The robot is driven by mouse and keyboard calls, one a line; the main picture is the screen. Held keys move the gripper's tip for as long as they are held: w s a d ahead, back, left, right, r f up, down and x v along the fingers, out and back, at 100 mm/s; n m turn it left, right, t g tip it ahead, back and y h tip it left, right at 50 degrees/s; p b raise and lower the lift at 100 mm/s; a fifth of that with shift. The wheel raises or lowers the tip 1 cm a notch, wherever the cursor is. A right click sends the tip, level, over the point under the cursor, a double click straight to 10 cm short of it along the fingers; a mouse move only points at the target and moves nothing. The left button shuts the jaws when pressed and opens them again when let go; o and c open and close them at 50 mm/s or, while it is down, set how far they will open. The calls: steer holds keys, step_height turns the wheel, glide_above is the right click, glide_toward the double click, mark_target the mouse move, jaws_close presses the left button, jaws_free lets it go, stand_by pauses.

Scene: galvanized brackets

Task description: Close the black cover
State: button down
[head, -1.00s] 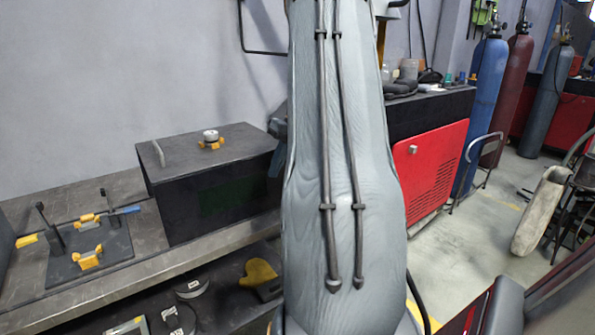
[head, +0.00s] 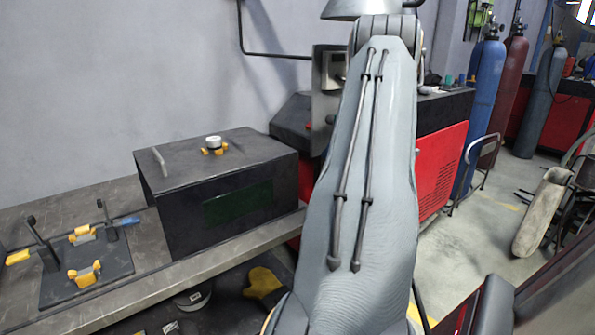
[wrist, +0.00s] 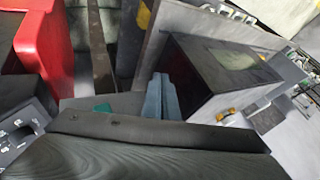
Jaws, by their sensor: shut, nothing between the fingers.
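A black box (head: 225,178) stands on the bench in the head view, with a dark green window (head: 238,203) on its front and a grey handle (head: 160,160) on top. I see no open gap on its front or top. I cannot tell which part is the cover. In the wrist view the box (wrist: 205,70) is tilted, at the upper right, with its window (wrist: 240,58) visible. My gripper (wrist: 162,92) is shut and empty, left of the box in that view. In the head view it is hidden behind my arm.
A white round piece with orange clamps (head: 214,146) sits on the box. A dark fixture plate (head: 88,280) with clamps lies left of it on the bench (head: 200,270). A dark machine (head: 295,125) stands behind, right of the box. A red cabinet (head: 440,165) is farther right.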

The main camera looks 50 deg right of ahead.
steer(key=w+a+f+p, duration=0.5)
steer(key=w+a+f, duration=0.1)
steer(key=a+f, duration=0.1)
steer(key=shift+a+f+p, duration=0.3)
steer(key=shift+a+f, duration=0.1)
steer(key=shift+f, duration=0.05)
stand_by(0.3)
